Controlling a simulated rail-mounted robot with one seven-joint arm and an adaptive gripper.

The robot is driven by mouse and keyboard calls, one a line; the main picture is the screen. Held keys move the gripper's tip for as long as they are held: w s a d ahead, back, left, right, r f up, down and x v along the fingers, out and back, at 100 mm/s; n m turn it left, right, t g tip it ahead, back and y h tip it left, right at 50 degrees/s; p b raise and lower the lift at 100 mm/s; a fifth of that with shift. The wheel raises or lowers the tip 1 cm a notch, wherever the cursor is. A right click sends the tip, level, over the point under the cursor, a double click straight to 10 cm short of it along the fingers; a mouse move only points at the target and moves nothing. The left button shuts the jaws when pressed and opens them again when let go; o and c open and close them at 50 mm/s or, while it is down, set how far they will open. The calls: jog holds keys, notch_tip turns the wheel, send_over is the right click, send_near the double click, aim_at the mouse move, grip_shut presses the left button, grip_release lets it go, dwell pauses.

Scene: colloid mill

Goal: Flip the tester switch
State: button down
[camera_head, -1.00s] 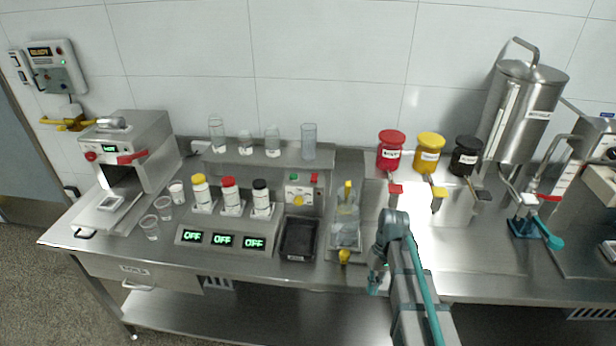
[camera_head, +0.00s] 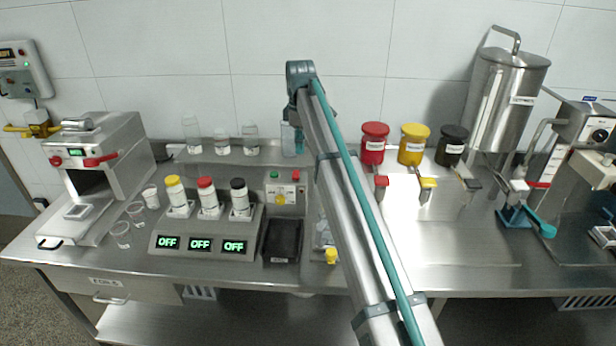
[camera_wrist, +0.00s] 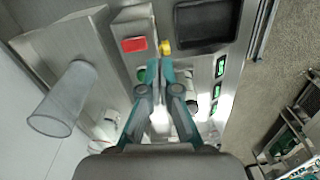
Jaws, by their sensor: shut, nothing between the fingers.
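A small control panel (camera_head: 298,190) stands behind the black tray in the head view, with a yellow knob (camera_head: 280,200), a green button (camera_head: 274,174) and a red part (camera_head: 295,174). I cannot tell which of these is the tester switch. In the wrist view the red part (camera_wrist: 133,44) and the yellow knob (camera_wrist: 165,47) lie just beyond my fingertips, and the green button (camera_wrist: 145,74) is partly behind a finger. My gripper (camera_wrist: 160,66) is shut and empty, its tips close to the yellow knob. Contact cannot be told. In the head view my arm mostly hides the gripper.
Several bottles with coloured caps stand by a console of lit displays (camera_head: 200,244). Clear cylinders stand on the rear shelf, one (camera_wrist: 62,103) left of my gripper in the wrist view. A black tray (camera_head: 281,240) lies in front. Red (camera_head: 373,150), yellow and black containers stand right.

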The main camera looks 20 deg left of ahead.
aim_at(294, 178)
jog(key=shift+n, duration=0.8)
jog(key=w+a+r, duration=0.1)
jog(key=a+r, duration=0.2)
jog(key=shift+w+r, duration=0.1)
jog(key=shift+w, duration=0.3)
notch_tip(294, 178, down, 14)
jog(key=p, duration=0.4)
jog(key=shift+s+d+f+t+b, duration=0.15)
jog(key=shift+s+f+t+b, duration=0.1)
jog(key=shift+f+t+b, duration=0.3)
jog(key=shift+w+r, duration=0.15)
jog(key=shift+r, duration=0.05)
